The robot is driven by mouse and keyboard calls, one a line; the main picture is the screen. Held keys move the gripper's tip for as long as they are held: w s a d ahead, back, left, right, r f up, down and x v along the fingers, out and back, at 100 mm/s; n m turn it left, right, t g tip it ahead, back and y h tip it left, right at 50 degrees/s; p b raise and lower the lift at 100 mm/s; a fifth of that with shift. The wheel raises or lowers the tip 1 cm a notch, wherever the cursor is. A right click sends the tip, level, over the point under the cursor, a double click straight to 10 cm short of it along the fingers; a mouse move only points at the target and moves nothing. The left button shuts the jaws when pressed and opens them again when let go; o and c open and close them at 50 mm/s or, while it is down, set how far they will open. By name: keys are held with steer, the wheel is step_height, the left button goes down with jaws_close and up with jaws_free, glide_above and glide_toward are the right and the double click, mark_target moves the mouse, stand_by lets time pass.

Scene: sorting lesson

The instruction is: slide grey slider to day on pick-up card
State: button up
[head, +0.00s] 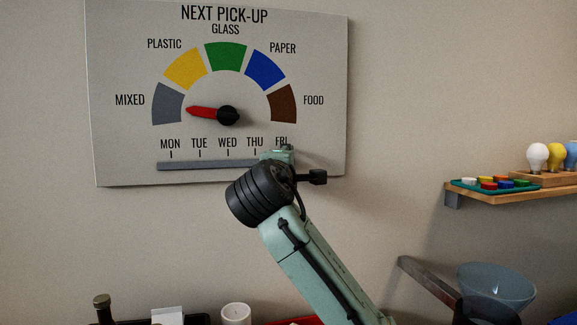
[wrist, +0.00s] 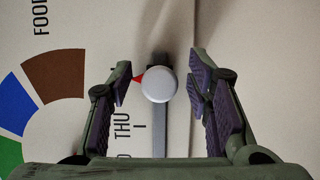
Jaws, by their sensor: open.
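The pick-up card (head: 120,60) hangs on the wall, with MON to FRI above a long grey slider track (head: 205,165). The slider is a round light-grey knob (wrist: 160,85) with a small red pointer facing the day labels. It sits past the THU mark, toward the FRI end of the track. In the head view my gripper (head: 277,156) and wrist hide it. My gripper (wrist: 160,72) is open, with one finger on each side of the knob and visible gaps between. The left finger hides the FRI label in the wrist view.
A wooden shelf (head: 520,192) with bulbs and a teal tray of coloured pieces is at right. A cup (head: 236,314) and other items stand below. The wall around the card is clear.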

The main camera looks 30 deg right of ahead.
steer(key=v, duration=1.1)
steer(key=shift+s, duration=0.25)
steer(key=shift+a, duration=0.1)
